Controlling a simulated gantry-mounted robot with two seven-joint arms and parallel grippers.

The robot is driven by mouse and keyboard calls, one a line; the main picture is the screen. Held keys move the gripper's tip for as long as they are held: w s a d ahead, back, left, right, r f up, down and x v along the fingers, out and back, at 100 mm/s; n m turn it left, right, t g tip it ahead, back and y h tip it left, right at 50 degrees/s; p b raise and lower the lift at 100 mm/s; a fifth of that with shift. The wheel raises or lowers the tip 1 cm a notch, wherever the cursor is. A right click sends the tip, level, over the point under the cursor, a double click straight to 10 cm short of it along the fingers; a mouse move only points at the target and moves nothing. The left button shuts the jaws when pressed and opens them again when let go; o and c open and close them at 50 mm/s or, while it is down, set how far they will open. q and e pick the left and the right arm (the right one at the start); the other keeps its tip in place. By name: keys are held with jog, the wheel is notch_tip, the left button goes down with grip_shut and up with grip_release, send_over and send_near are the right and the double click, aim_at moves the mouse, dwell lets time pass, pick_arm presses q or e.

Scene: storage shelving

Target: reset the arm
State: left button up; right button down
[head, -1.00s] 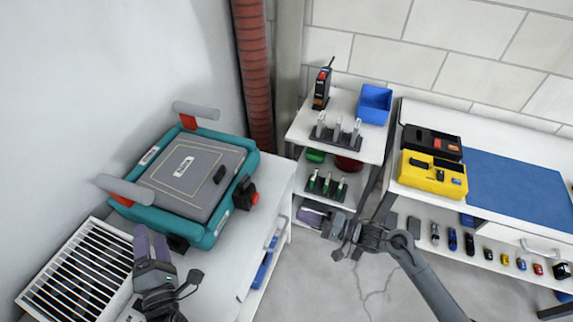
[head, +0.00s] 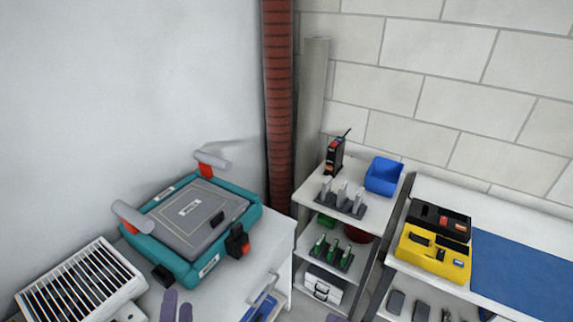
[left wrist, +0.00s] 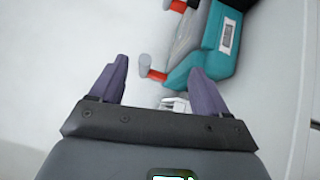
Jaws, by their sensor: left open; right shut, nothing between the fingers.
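My left gripper (head: 176,306) shows only its purple fingertips at the bottom edge of the head view, in front of the teal case. In the left wrist view my left gripper (left wrist: 160,66) is open, its two purple fingers wide apart with nothing held between them. The teal case (left wrist: 205,45) with its red and grey handles lies beyond the fingers there. My right gripper (head: 335,318) shows only as a small purple tip at the bottom edge of the head view, below the shelf rack; it is shut and empty. Both arms are otherwise hidden below the frame.
The teal case (head: 160,252) sits on a white cabinet (head: 232,290) beside a white vented box (head: 85,280). A shelf rack (head: 308,190) holds a blue bin (head: 384,175). A bench at right carries a yellow case (head: 434,254) and a blue mat (head: 525,275).

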jog(key=s+a+f+m+t+h, duration=0.1)
jog(key=s+a+f+h, duration=0.15)
jog(key=s, duration=0.35)
jog(key=s+a+f+h, duration=0.1)
jog(key=s+a+h, duration=0.1)
jog(key=s+a, duration=0.35)
pick_arm(q)
jog(key=s+d+f+m+g+h, duration=0.1)
jog(key=s+f+m+g+h, duration=0.1)
jog(key=s+f+m+g, duration=0.75)
jog(key=s+f+m+g+h, duration=0.2)
jog(key=s+f+m+g, duration=0.35)
jog(key=s+m, duration=0.75)
pick_arm(e)
jog(key=s+d+r+n+g+h, duration=0.3)
jog(key=s+d+n+g+h, duration=0.15)
jog(key=s+d, duration=0.3)
jog(key=s+d+r+n+g+h, duration=0.25)
jog(key=s+d+n+h, duration=0.35)
jog(key=d, duration=0.3)
pick_arm(q)
notch_tip(320, 180, up, 29)
jog(key=w+m+p, duration=0.1)
jog(key=p, duration=2.7)
jog(key=shift+w+d+f, duration=0.15)
jog(key=shift+w, duration=0.05)
pick_arm(e)
notch_tip(320, 180, up, 28)
jog(key=shift+a+f, duration=0.15)
jog(key=shift+a, duration=0.2)
